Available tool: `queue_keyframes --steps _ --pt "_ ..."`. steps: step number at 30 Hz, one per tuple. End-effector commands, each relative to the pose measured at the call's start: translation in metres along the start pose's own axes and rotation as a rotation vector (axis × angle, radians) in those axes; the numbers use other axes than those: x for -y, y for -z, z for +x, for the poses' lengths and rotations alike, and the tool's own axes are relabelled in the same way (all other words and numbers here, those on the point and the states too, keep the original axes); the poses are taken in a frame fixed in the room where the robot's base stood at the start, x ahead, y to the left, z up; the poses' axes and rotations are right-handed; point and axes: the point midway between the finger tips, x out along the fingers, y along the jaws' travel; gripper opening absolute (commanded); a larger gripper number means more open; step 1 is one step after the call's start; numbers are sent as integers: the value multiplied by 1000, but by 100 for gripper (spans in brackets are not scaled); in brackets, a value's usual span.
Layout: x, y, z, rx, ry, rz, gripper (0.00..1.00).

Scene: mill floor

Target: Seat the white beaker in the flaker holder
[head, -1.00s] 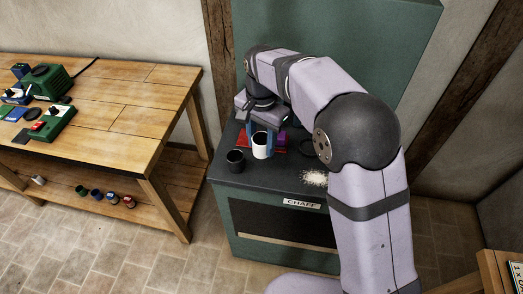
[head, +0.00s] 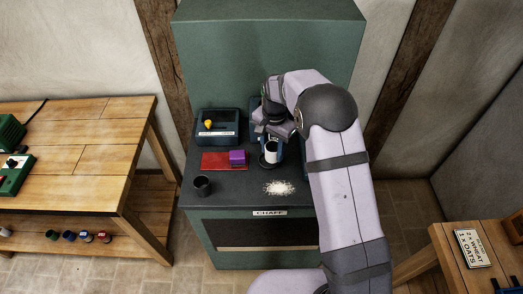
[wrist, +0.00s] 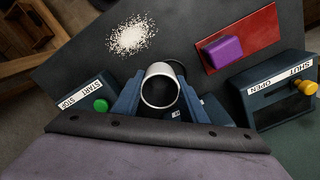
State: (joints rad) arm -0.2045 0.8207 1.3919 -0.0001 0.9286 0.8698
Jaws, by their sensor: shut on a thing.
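The white beaker (head: 271,153) is upright, with a dark inside. My gripper (head: 272,147) is shut on it, one blue finger on each side. In the wrist view the beaker (wrist: 147,88) shows its open mouth between the fingers (wrist: 160,97). The flaker holder looks like a dark ring (head: 263,163) at the beaker's foot. In the wrist view part of a dark ring (wrist: 181,68) shows just behind the beaker. The beaker is over or very close to the ring; I cannot tell whether its base is inside it.
A pale flake pile (head: 279,188) lies in front on the dark counter (head: 235,195). A black cup (head: 202,186) stands at the front left. A purple block (head: 238,157) sits on a red mat (head: 213,161). Behind is a box with a yellow knob (head: 209,124). A green button (wrist: 100,105) is near my gripper.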

Motion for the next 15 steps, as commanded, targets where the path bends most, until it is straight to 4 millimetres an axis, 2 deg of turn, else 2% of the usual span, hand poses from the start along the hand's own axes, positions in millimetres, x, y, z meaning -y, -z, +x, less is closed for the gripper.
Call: queue_keyframes --steps 7,15 --pt "22 17 -9 -2 2 -128 13" --pt "25 20 -10 0 0 -236 13"
